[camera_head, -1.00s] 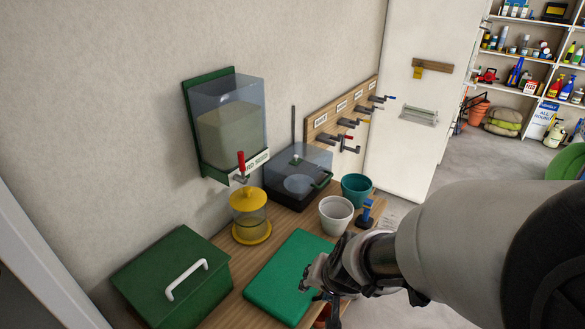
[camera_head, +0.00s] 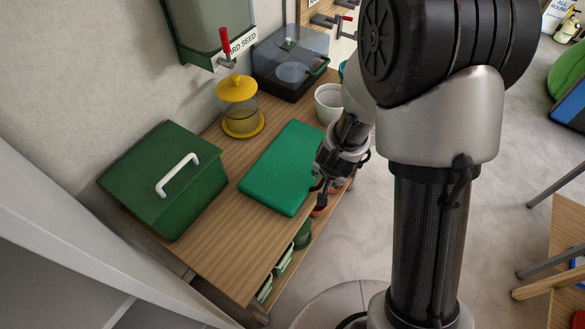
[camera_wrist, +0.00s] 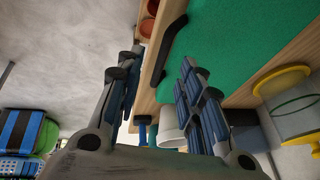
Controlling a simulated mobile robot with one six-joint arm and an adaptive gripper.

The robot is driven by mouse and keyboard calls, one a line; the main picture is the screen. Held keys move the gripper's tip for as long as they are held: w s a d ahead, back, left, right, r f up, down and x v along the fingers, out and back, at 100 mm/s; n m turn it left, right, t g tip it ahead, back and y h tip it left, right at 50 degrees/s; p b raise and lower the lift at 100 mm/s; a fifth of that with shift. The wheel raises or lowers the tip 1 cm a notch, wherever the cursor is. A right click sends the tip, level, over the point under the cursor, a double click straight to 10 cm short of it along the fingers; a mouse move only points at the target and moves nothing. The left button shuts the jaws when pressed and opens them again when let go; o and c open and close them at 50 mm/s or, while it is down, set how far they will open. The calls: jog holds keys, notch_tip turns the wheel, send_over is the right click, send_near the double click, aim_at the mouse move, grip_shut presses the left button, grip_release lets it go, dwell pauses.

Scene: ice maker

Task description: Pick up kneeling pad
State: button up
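The kneeling pad (camera_head: 282,165) is a flat green slab lying on the wooden bench. It also shows in the wrist view (camera_wrist: 225,40), with a dark handle (camera_wrist: 170,42) along its edge. My gripper (camera_head: 322,188) is at the pad's right edge, on the open side of the bench. In the wrist view my gripper (camera_wrist: 156,72) has its two fingers apart, and the handle appears between them in the picture. I cannot tell whether a finger touches the handle or the pad.
A green box with a white handle (camera_head: 165,180) stands left of the pad on the bench (camera_head: 225,235). A yellow-lidded jar (camera_head: 241,108), a white pot (camera_head: 328,100) and a dark clear-lidded box (camera_head: 290,70) stand behind it. Floor (camera_head: 360,235) is open at the bench's right.

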aim_at(325, 179)
jog(key=b+x, duration=0.1)
jog(key=x, duration=0.2)
jog(key=b+x, duration=0.2)
jog(key=x, duration=0.1)
jog(key=shift+w+a+f, duration=0.15)
jog(key=shift+a+f, duration=0.05)
jog(key=shift+f, duration=0.1)
jog(key=shift+r, duration=0.1)
jog(key=shift+c, duration=0.6)
grip_shut()
